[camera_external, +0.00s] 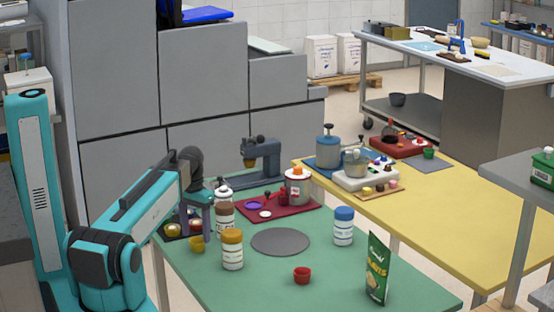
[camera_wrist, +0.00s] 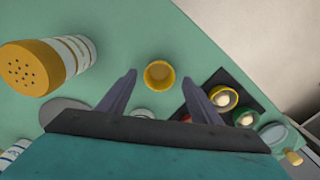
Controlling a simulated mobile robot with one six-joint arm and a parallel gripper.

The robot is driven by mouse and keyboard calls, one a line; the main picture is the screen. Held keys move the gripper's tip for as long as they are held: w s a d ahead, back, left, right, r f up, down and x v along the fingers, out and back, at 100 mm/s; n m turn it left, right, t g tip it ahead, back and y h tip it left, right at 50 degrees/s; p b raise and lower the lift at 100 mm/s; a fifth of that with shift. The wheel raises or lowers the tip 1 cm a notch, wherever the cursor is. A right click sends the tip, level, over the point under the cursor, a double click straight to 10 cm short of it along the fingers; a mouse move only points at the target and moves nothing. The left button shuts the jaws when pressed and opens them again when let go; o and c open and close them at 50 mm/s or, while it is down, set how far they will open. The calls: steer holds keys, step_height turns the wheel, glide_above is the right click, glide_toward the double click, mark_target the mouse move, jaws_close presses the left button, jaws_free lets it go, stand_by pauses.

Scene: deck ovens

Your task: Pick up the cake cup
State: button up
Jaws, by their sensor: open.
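A small yellow cup (camera_external: 196,244) stands on the green table near its left edge. In the wrist view the yellow cup (camera_wrist: 160,75) looks empty and lies just beyond and between the fingertips. My gripper (camera_wrist: 159,78) is open and empty, pointing down above the cup, with a finger on either side of it in that view. A dark tray (camera_wrist: 216,78) beside the cup holds a yellow cup (camera_wrist: 222,97) and a green cup (camera_wrist: 245,117) with pale filling.
A yellow-lidded shaker (camera_external: 232,250) stands close to the cup, with a brown-and-white bottle (camera_external: 224,215) behind it. A red cup (camera_external: 302,275), a grey disc (camera_external: 280,242), a blue-lidded jar (camera_external: 343,228) and a green bag (camera_external: 377,268) are farther right. The front of the green table is mostly clear.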

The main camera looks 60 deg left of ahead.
mark_target(197, 238)
steer(key=shift+f+p, duration=0.55)
steer(key=shift+f, duration=1.15)
steer(key=c, duration=1)
